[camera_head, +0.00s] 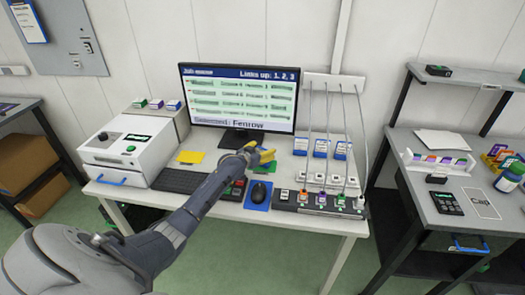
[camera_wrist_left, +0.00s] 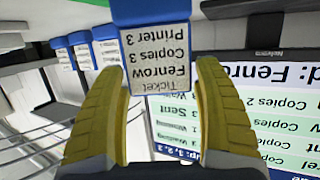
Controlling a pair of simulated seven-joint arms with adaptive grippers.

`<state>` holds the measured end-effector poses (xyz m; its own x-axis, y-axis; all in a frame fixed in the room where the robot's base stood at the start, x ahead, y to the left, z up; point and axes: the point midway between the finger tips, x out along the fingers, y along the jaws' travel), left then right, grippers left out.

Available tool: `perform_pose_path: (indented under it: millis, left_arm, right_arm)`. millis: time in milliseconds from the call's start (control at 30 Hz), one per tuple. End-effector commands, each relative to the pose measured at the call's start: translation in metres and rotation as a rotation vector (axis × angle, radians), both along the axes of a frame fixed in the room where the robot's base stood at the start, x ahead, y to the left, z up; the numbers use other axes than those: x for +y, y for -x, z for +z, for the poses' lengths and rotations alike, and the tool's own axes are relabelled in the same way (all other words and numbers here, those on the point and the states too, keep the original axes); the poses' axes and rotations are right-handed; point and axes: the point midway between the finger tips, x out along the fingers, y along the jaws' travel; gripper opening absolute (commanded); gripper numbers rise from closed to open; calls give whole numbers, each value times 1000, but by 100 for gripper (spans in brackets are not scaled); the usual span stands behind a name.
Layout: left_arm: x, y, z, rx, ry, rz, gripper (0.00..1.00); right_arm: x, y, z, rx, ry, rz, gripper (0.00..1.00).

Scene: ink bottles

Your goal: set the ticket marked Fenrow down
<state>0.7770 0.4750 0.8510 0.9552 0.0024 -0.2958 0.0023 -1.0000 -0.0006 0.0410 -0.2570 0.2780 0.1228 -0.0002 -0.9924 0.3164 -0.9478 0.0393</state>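In the left wrist view, the ticket marked Fenrow (camera_wrist_left: 160,75) is a white card with a blue band. Its text reads upside down: Ticket, Fenrow, Copies 3, Printer 3. The two yellow fingers of my left gripper (camera_wrist_left: 161,85) are at its side edges and appear to grip it. In the head view my left gripper (camera_head: 262,155) is above the desk, in front of the monitor (camera_head: 240,97); the ticket is hard to make out there. The monitor reads "Fenrow" at its bottom and "Links up: 1, 2, 3". My right gripper is not in view.
Three blue-and-white cards (camera_head: 320,148) stand right of the monitor, behind several white blocks and a black strip (camera_head: 318,203) with cables. A mouse (camera_head: 259,192) on a blue mat, a keyboard (camera_head: 180,181), yellow notes (camera_head: 190,157) and a white machine (camera_head: 125,150) share the desk.

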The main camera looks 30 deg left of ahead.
Motion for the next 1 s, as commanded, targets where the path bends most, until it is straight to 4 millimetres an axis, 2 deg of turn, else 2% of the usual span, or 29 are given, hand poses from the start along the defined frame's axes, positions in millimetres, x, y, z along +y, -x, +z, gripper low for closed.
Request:
perform_pose_path:
  millis: [33,100,467,667,1000]
  left_arm:
    - [0,0,0,0,0,0,75]
    - [0,0,0,1,0,0,83]
    - [0,0,5,0,1,1,83]
    - [0,20,9,2,-1,-1,83]
    - [0,71,25,1,-2,-1,83]
  right_arm:
    - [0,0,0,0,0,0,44]
    - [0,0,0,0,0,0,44]
    - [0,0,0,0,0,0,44]
    - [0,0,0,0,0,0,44]
    - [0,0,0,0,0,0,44]
